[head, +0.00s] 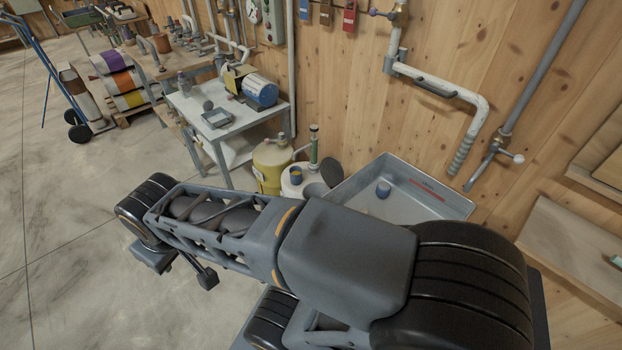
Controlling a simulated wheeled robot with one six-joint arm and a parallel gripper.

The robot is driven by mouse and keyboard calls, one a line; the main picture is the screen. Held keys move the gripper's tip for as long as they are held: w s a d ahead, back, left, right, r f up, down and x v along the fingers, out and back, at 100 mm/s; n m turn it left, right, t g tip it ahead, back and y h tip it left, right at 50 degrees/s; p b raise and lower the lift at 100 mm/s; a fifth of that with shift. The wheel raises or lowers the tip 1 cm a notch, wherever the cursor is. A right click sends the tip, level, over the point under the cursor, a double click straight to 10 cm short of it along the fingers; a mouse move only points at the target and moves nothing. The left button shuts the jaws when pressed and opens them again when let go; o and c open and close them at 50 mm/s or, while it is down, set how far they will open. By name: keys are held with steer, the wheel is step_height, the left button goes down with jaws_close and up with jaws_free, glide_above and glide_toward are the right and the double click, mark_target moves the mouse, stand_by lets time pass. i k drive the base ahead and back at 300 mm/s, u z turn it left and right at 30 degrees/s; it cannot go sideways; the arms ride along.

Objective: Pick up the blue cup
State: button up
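A small dark blue cup (296,175) with a tan top stands upright on the pale lid of a white drum (303,188), beyond my arm. A second small cup-like thing (383,190), grey-blue with a lighter top, is inside the grey sink; it could be a drain fitting, I cannot tell. My gripper (182,267) hangs at the far left end of my arm, over bare floor. Its two dark fingers are apart with nothing visible between them. It is well to the left of the blue cup and nearer the camera.
The grey sink (440,203) stands against the wooden wall. A yellow drum (270,165) and a green-topped pump (314,146) stand close to the blue cup. A metal table (218,128) holds a blue cylindrical machine (261,91).

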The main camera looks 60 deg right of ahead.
mark_target(295, 172)
steer(key=z, duration=0.75)
steer(key=i, duration=1)
